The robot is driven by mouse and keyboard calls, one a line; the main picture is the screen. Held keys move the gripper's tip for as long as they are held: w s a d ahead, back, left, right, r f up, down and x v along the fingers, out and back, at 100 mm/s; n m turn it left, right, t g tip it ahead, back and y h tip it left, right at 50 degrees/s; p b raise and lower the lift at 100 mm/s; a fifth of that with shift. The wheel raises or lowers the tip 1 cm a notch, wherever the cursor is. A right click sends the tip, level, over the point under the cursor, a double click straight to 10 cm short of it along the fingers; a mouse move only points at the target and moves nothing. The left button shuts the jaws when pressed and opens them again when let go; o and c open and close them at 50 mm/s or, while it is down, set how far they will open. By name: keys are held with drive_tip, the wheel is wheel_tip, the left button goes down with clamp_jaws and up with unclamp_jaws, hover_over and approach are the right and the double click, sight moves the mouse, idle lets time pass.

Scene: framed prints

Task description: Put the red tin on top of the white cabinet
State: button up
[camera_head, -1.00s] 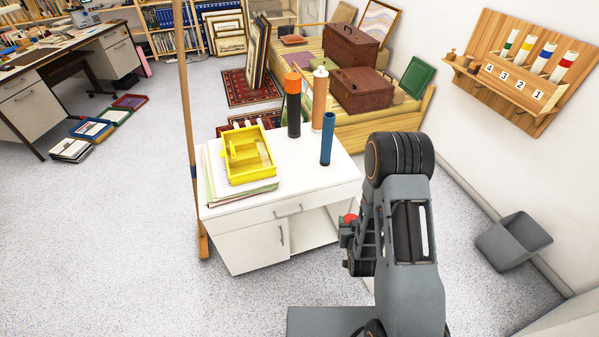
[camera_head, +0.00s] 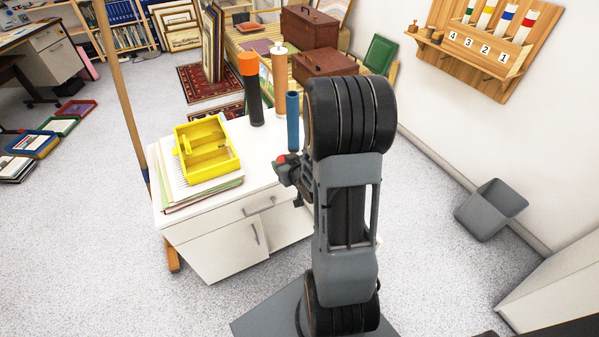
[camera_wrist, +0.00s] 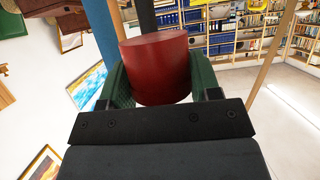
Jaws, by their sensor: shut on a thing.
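The red tin (camera_wrist: 158,68) fills the space between the green fingers of my gripper (camera_wrist: 160,78) in the wrist view, and the gripper is shut on it. In the head view only a small bit of the red tin (camera_head: 281,160) shows at my gripper (camera_head: 287,168), which is partly hidden behind my arm. The white cabinet (camera_head: 195,228) stands left of my arm. My gripper shows at the cabinet's right end, about level with its top; I cannot tell whether the tin is over the top.
On the cabinet top are a yellow caddy (camera_head: 222,165) on a stack of papers (camera_head: 190,200), a black tube with orange cap (camera_head: 254,100), a tan tube (camera_head: 279,85) and a blue tube (camera_head: 292,122) close to my gripper. Bare top shows in front of the tubes.

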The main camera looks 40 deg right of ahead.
drive_tip(key=w+d+f+b, duration=0.1)
drive_tip(key=w+d+f, duration=0.1)
drive_tip(key=d, duration=0.1)
drive_tip(key=w+d+f, duration=0.3)
drive_tip(key=d, duration=0.1)
drive_tip(key=w+d+f+b, duration=0.1)
drive_tip(key=w+d+f, duration=0.1)
drive_tip(key=w+d, duration=0.1)
drive_tip(key=shift+w+d+f+b, duration=0.15)
drive_tip(key=shift+d+f+b, duration=0.15)
drive_tip(key=shift+d, duration=0.4)
drive_tip(key=shift+w+d+f+m, duration=0.3)
drive_tip(key=shift+w+f, duration=0.15)
drive_tip(key=shift+f, duration=0.2)
drive_tip(key=shift+f+b, duration=0.35)
drive_tip(key=shift+f, duration=1.1)
drive_tip(key=shift+f, duration=0.15)
drive_tip(key=shift+f, duration=0.15)
drive_tip(key=o, duration=1)
